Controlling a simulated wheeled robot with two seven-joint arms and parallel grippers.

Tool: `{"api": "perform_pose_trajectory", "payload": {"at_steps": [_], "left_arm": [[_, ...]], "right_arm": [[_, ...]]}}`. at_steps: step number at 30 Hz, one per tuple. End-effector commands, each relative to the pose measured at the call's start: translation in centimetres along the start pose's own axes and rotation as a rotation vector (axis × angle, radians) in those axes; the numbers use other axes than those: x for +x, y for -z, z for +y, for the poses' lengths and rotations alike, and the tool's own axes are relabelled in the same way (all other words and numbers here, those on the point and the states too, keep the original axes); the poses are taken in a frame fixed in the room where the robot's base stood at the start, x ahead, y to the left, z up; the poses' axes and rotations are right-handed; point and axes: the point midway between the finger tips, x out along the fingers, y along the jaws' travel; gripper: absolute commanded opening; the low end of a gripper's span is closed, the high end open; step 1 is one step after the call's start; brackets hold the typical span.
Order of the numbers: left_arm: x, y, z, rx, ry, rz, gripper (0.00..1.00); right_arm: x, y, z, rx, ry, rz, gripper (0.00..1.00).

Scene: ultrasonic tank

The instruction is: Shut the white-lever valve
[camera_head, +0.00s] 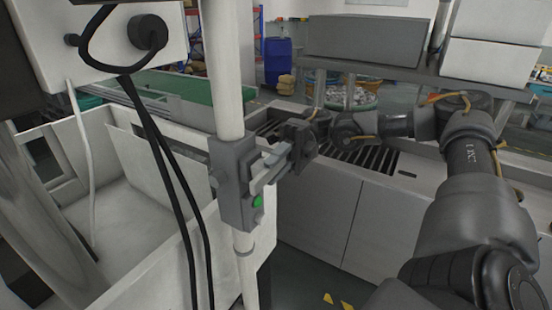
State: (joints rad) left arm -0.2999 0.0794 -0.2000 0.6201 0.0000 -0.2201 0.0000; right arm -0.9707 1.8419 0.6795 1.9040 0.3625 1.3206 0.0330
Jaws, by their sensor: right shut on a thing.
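A grey valve block (233,180) sits on a vertical white pipe (222,75) left of the middle. A pale lever (262,184) sticks out from the block's right side, above a small green button (257,201). My right gripper (277,166) comes in from the right and is shut on the outer part of the lever, whose end is partly hidden by the fingers. My left gripper is not in view.
A white open-topped bin (150,278) stands left of the pipe, with black cables (160,150) hanging in front. A pale cabinet with a dark slatted top (365,160) lies behind my right arm. A blue barrel (278,60) stands at the back.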

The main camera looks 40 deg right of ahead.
Motion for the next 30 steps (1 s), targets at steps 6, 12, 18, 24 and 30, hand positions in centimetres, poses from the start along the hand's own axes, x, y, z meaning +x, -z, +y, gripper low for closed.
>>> {"api": "perform_pose_trajectory", "payload": {"at_steps": [6, 12, 18, 24, 30], "left_arm": [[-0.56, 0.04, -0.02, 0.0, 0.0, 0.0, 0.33], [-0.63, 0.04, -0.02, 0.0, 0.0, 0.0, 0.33], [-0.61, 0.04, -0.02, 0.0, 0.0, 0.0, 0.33], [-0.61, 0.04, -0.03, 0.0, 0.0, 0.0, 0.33], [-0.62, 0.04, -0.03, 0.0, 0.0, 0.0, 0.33]], "right_arm": [[0.01, 0.0, -0.14, 0.003, -0.045, 0.0, 0.03], [0.03, -0.01, -0.19, 0.002, -0.058, 0.001, 0.03], [0.04, -0.01, -0.21, 0.002, -0.058, 0.001, 0.03], [0.05, 0.0, -0.2, 0.002, -0.058, 0.002, 0.35], [0.03, 0.01, -0.17, 0.001, -0.058, 0.001, 0.47]]}}
